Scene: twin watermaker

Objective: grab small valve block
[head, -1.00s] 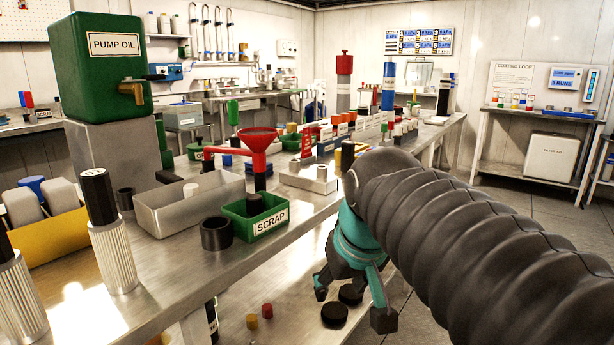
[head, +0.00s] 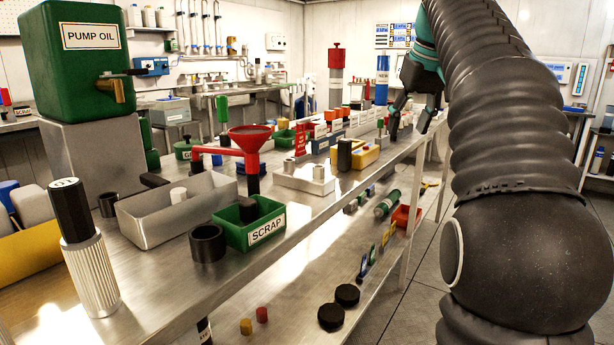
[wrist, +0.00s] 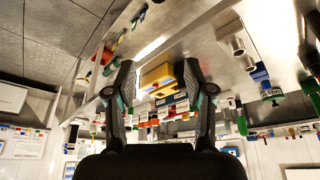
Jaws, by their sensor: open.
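A small yellow block (head: 366,156) with a black cylinder (head: 344,154) at its left sits on the bench, left of my gripper (head: 411,122) in the head view. Beside it, nearer, is a pale block (head: 304,178) with two short metal fittings. No label shows which one is the small valve block. My gripper is open and empty, above the bench's right edge in the head view. In the wrist view the yellow block (wrist: 160,76) shows between the spread fingers (wrist: 157,70), beyond them; the pale block (wrist: 235,45) is to the right.
A green SCRAP bin (head: 250,224), a grey tray (head: 178,208) and a red funnel (head: 250,138) stand nearer on the bench. Labelled bins (head: 328,141) line up behind the blocks. The lower shelf holds black discs (head: 346,294), a green cylinder (head: 387,203) and a red bin (head: 407,216).

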